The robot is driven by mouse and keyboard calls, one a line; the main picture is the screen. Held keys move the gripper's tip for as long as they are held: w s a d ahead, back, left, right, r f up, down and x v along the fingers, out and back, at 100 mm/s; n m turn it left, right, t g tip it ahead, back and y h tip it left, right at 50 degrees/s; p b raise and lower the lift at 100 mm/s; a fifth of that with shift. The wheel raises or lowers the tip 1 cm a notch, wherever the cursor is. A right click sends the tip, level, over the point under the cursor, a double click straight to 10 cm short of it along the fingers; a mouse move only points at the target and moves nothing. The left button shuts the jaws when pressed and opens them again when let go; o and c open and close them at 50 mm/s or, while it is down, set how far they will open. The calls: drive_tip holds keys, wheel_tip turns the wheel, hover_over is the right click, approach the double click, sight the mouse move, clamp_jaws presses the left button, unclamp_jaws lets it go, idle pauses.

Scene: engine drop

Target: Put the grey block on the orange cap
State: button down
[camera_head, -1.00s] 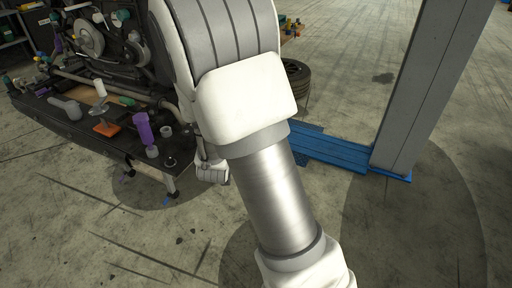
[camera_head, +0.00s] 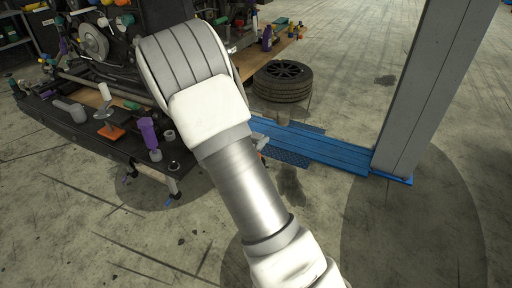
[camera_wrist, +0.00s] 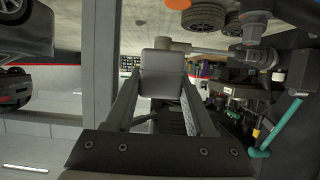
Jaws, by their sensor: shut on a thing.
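In the wrist view my gripper (camera_wrist: 162,98) is shut on a grey block (camera_wrist: 162,73), which sits between the two fingertips. In the head view my arm hides most of the gripper. An orange piece (camera_head: 110,131) lies on the dark workbench in the head view, under a thin metallic part; I cannot tell whether it is the orange cap. The block appears apart from both.
The dark workbench (camera_head: 75,136) at the left carries a purple cylinder (camera_head: 148,132), grey pieces and machinery. A tyre (camera_head: 283,82) lies on the floor beside a blue lift base (camera_head: 335,152) and a grey post (camera_head: 430,85). The front floor is clear.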

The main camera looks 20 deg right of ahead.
drive_tip(key=w+f, duration=0.1)
drive_tip(key=w+d+f, duration=0.1)
drive_tip(key=w, duration=0.1)
drive_tip(key=shift+d, duration=0.15)
drive_tip(key=shift+f, duration=1.95)
drive_tip(key=shift+f, duration=0.2)
drive_tip(key=shift+c, duration=1.3)
unclamp_jaws()
